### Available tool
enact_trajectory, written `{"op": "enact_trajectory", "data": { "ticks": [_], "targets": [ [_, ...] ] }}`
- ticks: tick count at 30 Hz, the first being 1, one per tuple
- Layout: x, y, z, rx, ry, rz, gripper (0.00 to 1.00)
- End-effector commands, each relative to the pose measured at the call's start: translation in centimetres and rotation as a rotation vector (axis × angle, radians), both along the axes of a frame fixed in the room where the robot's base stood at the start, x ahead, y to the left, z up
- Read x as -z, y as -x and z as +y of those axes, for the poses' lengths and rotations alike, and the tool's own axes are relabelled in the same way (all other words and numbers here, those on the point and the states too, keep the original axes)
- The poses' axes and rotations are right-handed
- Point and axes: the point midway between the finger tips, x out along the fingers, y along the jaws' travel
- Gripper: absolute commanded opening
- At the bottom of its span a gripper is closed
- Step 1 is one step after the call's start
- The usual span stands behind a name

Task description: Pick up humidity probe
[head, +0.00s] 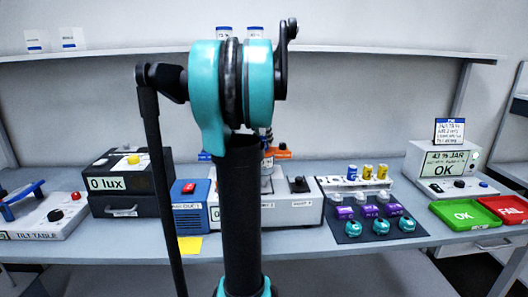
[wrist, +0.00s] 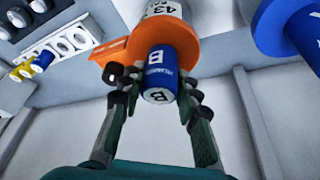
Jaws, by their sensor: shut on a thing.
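A blue cylindrical probe (wrist: 160,58) with a white end marked B shows in the middle of the wrist view; the small print on its side is hard to read. My gripper (wrist: 161,88) is shut on it, one finger on each side. The probe's far end meets or overlaps an orange flanged piece (wrist: 118,50) with a white lettered cylinder (wrist: 165,8); I cannot tell whether they touch. In the head view my arm hides the gripper and held probe. One blue probe (head: 352,172) and yellow probes (head: 368,171) stand in a white rack.
A blue flanged piece (wrist: 285,28) is close on the right in the wrist view. On the bench (head: 290,243) are a black box reading 0 lux (head: 108,184), a dark mat (head: 350,232) with teal-capped items, a green OK tray (head: 463,215) and a red FAIL tray (head: 507,208).

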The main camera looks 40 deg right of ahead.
Motion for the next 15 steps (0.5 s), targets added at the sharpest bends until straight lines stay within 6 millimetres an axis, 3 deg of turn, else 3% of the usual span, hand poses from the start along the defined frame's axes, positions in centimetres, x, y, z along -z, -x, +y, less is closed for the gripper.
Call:
{"op": "enact_trajectory", "data": {
  "ticks": [1,4,15],
  "targets": [
    [-0.01,0.0,0.0,0.0,0.0,0.0,0.13],
    [-0.01,0.0,0.0,0.0,0.0,0.0,0.0],
    [-0.08,0.0,0.0,0.0,0.0,0.0,0.0]
  ]
}}
